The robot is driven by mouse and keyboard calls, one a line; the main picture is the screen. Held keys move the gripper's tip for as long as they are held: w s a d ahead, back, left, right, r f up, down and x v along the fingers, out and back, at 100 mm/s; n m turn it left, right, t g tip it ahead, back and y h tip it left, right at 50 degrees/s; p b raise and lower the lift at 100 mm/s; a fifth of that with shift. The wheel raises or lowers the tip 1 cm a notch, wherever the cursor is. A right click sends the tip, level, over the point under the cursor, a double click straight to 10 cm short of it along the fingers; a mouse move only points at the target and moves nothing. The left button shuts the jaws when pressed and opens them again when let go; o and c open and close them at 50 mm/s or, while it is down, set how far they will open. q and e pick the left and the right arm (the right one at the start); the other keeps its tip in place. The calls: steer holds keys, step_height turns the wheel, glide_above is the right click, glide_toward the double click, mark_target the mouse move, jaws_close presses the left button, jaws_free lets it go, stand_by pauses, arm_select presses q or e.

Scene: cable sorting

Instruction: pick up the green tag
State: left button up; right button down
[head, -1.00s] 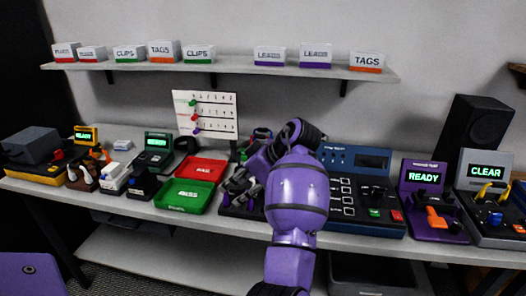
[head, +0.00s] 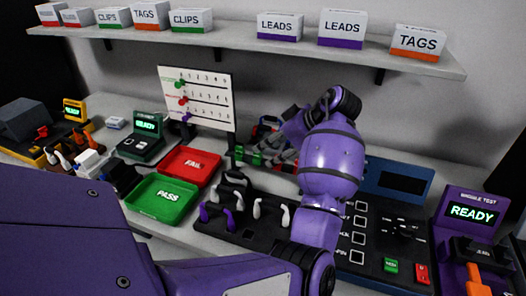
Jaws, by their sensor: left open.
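My left gripper (head: 268,150) is open, reached over the back of the bench in the middle of the head view, its fingers pointing left. Small green pieces (head: 254,159) show at and just below its fingertips. One of these may be the green tag, but the fingers partly hide them and I cannot make out a clear tag shape. I see nothing held between the fingers. My purple left arm hides part of the bench behind and below it. My right gripper is not in view.
A marker board (head: 197,97) with coloured pegs stands left of the gripper. A red FAIL tray (head: 190,165) and green PASS tray (head: 161,199) lie in front. A dark rack with handles (head: 232,206) and a blue panel (head: 400,181) are close by. A shelf (head: 240,37) hangs above.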

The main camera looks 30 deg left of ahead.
mark_target(261, 155)
arm_select(q)
steer(key=shift+x, duration=0.85)
steer(key=x, duration=0.4)
steer(key=shift+a+f, duration=0.2)
steer(key=shift+f, duration=0.1)
steer(key=c, duration=0.9)
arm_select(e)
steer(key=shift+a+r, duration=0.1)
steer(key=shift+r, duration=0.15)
